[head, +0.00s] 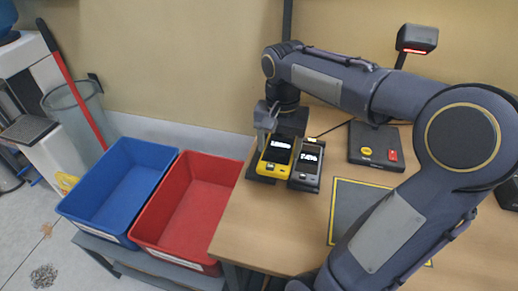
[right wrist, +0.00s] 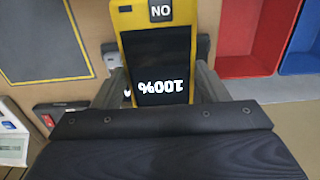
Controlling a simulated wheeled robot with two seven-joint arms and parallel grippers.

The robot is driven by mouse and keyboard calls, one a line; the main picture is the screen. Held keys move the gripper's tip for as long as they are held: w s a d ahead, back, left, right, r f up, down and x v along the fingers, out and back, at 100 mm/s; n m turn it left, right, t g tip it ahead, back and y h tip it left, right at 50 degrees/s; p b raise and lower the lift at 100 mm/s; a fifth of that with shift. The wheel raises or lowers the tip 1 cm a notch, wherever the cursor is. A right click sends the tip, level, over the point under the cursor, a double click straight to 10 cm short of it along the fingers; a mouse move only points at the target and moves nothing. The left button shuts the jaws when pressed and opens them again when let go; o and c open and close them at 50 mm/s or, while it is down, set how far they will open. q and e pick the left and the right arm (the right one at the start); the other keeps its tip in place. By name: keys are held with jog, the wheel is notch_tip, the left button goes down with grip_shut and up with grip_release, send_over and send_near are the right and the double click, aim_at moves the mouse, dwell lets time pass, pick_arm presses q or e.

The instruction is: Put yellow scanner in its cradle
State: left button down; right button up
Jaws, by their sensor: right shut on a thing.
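The yellow scanner (head: 276,157), with a lit dark screen, is at the left edge of the table in the head view. In the right wrist view the yellow scanner (right wrist: 160,60) reads "100%" and lies between the fingers. My right gripper (head: 266,122) is shut on its far end; in the right wrist view the gripper (right wrist: 163,88) has a finger on each side. A dark cradle (head: 260,178) shows below and left of the scanner. I cannot tell whether the scanner is seated in it or just above it. My left gripper is not in view.
A grey scanner (head: 306,166) stands close on the right of the yellow one. A black pad (head: 375,146) with yellow and red buttons lies farther right, by a stand-mounted device (head: 417,39). Red (head: 148,230) and blue (head: 75,205) bins stand left of the table (head: 265,235).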

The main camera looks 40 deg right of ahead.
aim_at(274, 136)
jog(key=w, duration=0.1)
jog(key=w+d+f, duration=0.1)
jog(key=w, duration=0.1)
jog(key=w+f, duration=0.1)
jog(key=shift+w+d+p, duration=0.2)
jog(key=shift+d+p, duration=0.15)
jog(key=shift+d, duration=0.05)
jog(key=w+f, duration=0.1)
jog(key=f, duration=0.1)
jog(key=w+d+f, duration=0.1)
jog(key=w+f, duration=0.1)
jog(key=w+d+f, duration=0.1)
jog(key=w+f, duration=0.1)
jog(key=shift+d, duration=0.1)
jog(key=shift+f, duration=1.85)
jog(key=o, duration=1.2)
jog(key=shift+c, duration=0.2)
